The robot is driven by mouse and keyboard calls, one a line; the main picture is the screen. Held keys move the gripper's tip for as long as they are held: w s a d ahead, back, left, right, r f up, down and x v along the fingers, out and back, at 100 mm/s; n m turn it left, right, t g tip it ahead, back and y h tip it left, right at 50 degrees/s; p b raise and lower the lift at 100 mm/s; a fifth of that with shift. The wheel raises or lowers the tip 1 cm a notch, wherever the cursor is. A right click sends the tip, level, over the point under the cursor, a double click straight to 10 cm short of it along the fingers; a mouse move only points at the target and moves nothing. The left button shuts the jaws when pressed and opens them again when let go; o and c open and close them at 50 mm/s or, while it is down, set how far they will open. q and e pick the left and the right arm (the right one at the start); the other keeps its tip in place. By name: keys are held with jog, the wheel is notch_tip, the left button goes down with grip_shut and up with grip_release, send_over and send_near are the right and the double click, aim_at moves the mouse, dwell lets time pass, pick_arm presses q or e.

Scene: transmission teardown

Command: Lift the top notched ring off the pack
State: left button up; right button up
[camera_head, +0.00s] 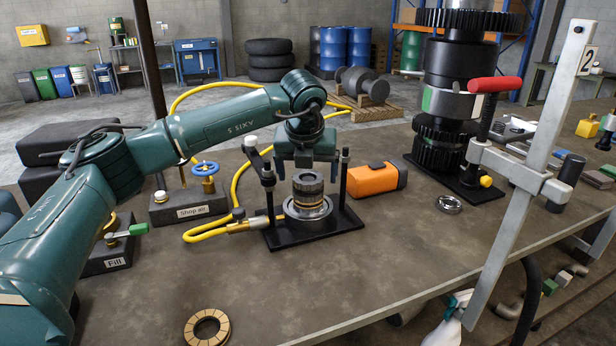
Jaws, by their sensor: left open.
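The ring pack (307,190) is a short upright cylinder of stacked brown and dark rings in a silver collar. It stands on a black fixture base (318,229) with two upright posts. My left gripper (308,172) points down right above the pack, between the posts, with its fingers apart. It seems to hold nothing; whether the fingers touch the top ring, I cannot tell. The top ring's notches are too small to make out. A loose tan notched ring (190,328) lies flat on the bench at the front. My right gripper is not in view.
An orange case (372,181) lies just right of the fixture. A yellow hose (238,185) runs behind and left of it. A tall black gear stack (452,100) and a red-handled clamp (496,86) stand to the right. The front middle of the workbench (330,285) is clear.

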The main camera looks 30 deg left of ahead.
pick_arm(q)
jog(key=shift+c, duration=0.3)
jog(key=c, duration=1.2)
